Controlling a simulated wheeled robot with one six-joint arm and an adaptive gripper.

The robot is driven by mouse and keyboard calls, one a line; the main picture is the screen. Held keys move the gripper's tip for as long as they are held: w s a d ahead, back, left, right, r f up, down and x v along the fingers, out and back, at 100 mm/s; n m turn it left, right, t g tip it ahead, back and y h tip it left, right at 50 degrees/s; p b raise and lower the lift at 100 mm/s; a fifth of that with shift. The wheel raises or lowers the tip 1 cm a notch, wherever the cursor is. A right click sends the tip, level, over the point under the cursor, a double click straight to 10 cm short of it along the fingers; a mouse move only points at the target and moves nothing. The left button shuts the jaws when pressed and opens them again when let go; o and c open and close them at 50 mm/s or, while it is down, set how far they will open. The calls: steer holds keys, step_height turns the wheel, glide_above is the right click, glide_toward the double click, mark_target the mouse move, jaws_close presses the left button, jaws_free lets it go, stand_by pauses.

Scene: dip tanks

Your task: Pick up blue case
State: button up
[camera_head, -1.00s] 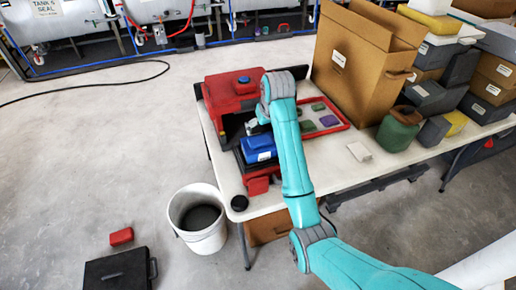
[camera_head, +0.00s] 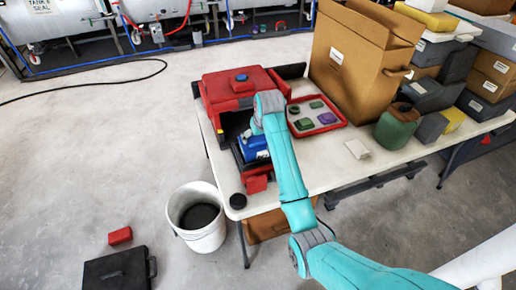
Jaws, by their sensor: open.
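The blue case (camera_head: 252,148), with a white label, lies on a dark tray at the front of the red machine on the white table. My teal arm's wrist hangs just above its back edge and hides part of it. My gripper (camera_head: 248,133) points down at the case's back left side, mostly hidden behind my wrist. It is open, and I cannot tell whether its fingers touch the case.
The red machine (camera_head: 238,92) stands just behind. A red-rimmed tray (camera_head: 335,126) with small green and purple pieces lies to the right, near a tall cardboard box (camera_head: 352,62). A white bucket (camera_head: 202,236) stands on the floor at front left.

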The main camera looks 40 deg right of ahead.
steer(key=c, duration=1.3)
